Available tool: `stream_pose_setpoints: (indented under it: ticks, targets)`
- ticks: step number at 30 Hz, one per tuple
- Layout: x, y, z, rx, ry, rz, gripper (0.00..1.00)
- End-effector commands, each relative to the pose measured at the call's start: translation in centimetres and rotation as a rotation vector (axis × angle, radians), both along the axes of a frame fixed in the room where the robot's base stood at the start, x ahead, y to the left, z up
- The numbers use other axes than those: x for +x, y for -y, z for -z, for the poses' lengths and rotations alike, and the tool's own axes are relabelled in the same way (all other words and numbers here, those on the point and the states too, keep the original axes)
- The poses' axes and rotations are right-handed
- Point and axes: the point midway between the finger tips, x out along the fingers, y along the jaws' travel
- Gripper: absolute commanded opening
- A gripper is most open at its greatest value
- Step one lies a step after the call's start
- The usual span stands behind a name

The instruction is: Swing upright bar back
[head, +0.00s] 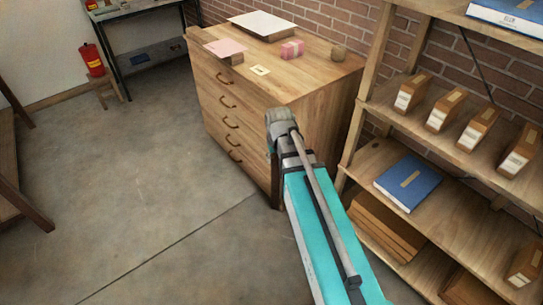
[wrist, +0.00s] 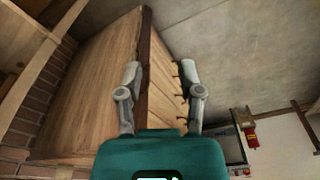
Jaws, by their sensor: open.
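I cannot make out a hand press or an upright bar in either view. My gripper (wrist: 160,67) is open in the wrist view, its two grey fingers spread apart with nothing between them. Beyond the fingers is the wooden drawer cabinet (wrist: 98,85), seen tilted, with its dark corner edge and drawer pulls. In the head view my teal arm reaches forward from the lower right. Its grey end is in front of the cabinet's near side, and the fingers cannot be told apart there.
The wooden drawer cabinet (head: 318,125) bears papers, a pink box (head: 292,49) and a small block. A shelf rack (head: 398,116) with boxes and a blue book (head: 408,183) stands at right. A fire extinguisher (head: 92,60) and a dark-legged table are back left. The grey floor (head: 130,190) is clear.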

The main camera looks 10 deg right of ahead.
Motion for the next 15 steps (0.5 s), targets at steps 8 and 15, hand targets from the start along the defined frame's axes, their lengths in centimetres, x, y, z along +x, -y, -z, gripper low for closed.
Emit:
stream_pose_setpoints:
  ticks: [8, 15]
  targets:
    - [9.9, 2.1, 5.5, 0.000, 0.128, 0.011, 0.48]
    - [16.1, 3.9, 8.1, -0.004, 0.221, 0.019, 0.48]
